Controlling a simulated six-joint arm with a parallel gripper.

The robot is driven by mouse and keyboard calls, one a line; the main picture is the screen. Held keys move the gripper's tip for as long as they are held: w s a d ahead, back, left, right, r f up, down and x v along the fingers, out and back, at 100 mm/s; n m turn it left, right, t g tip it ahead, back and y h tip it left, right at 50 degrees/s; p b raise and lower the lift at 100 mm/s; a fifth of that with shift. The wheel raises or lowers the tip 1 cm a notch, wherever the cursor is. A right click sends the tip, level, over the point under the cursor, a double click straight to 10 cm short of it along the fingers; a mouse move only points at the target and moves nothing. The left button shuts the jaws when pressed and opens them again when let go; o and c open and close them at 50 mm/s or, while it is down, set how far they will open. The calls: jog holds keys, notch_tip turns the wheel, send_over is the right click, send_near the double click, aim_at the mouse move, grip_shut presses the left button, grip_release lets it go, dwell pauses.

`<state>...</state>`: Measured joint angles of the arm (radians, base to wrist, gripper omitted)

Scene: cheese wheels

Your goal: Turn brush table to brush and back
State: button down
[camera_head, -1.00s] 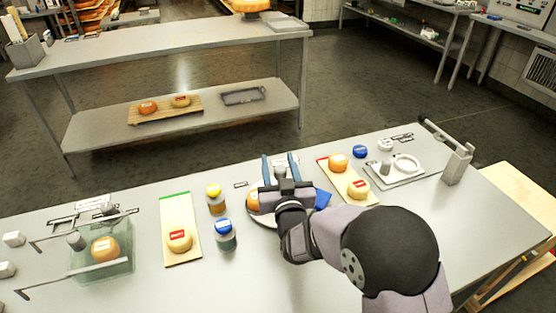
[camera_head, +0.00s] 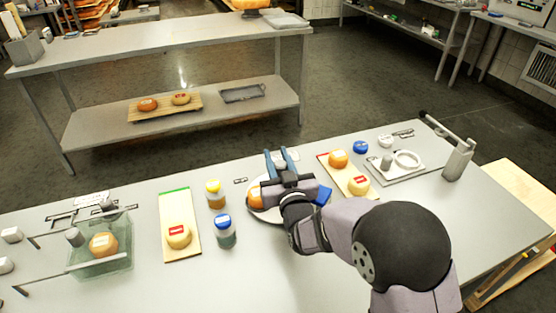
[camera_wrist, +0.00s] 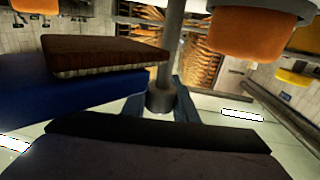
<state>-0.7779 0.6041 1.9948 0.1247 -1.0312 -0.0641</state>
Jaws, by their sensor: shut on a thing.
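The brush table is a pale round plate (camera_head: 263,214), mostly hidden under my arm in the head view. An orange cheese wheel (camera_head: 256,198) sits at its left side and also shows in the wrist view (camera_wrist: 250,30). A blue brush block (camera_head: 323,195) is at its right. In the wrist view the blue block (camera_wrist: 70,97) lies under a brown brush piece (camera_wrist: 100,54). My gripper (camera_head: 281,157) is over the table. In the wrist view its blue fingers stand on both sides of a grey upright post (camera_wrist: 161,95), and it is shut on that post.
A board with a green end (camera_head: 180,215) holds one cheese at the left. A yellow-lidded jar (camera_head: 215,195) and a blue-lidded jar (camera_head: 224,232) stand between it and the plate. Another board (camera_head: 340,177) with two cheeses is close on the right, before a press tray (camera_head: 398,168).

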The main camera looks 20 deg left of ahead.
jog(key=n+g+y, duration=0.1)
jog(key=n+g+y+b, duration=0.2)
jog(key=g+y, duration=0.1)
jog(key=shift+s+a+r+n, duration=0.15)
jog(key=shift+s+a+n, duration=0.15)
jog(key=shift+s+a, duration=0.1)
jog(key=c, duration=1.4)
grip_release()
jog(key=shift+c, duration=0.2)
jog(key=b+v, duration=0.1)
jog(key=v, duration=0.6)
jog(key=shift+d+b, duration=0.15)
jog(key=shift+b, duration=0.15)
